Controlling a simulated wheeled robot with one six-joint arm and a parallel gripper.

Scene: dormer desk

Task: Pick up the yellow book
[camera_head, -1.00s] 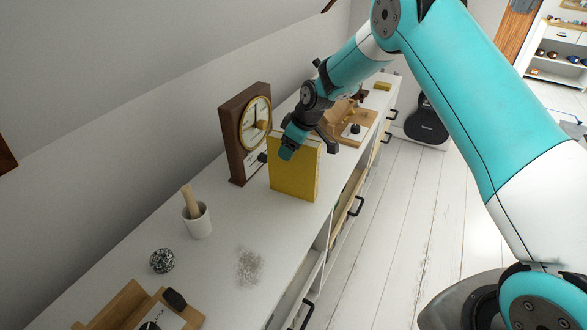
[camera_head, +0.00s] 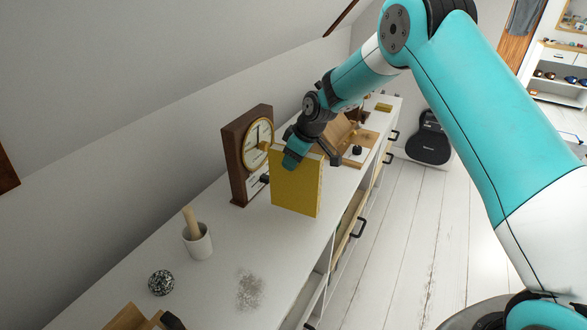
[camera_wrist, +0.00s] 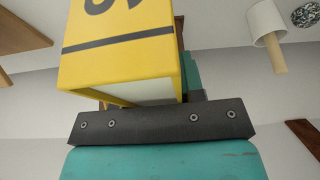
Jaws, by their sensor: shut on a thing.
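The yellow book (camera_head: 296,184) stands upright at the white cabinet top, in front of the clock in the head view. My gripper (camera_head: 303,156) is shut on its top edge from above. In the wrist view the book (camera_wrist: 120,48) fills the upper middle, with a black stripe and part of a dark character on its cover. Its pale page edges face my gripper (camera_wrist: 165,122). The far finger is largely hidden behind the book. I cannot tell for certain whether the book's bottom edge touches the cabinet top.
The dark wood clock (camera_head: 236,159) stands close behind the book. A white mortar with pestle (camera_head: 197,242), a speckled ball (camera_head: 162,283) and a grey mesh-like clump (camera_head: 249,290) lie nearer. A wooden stand (camera_head: 358,144) is beyond. The cabinet's front edge drops to the floor (camera_head: 414,240) at right.

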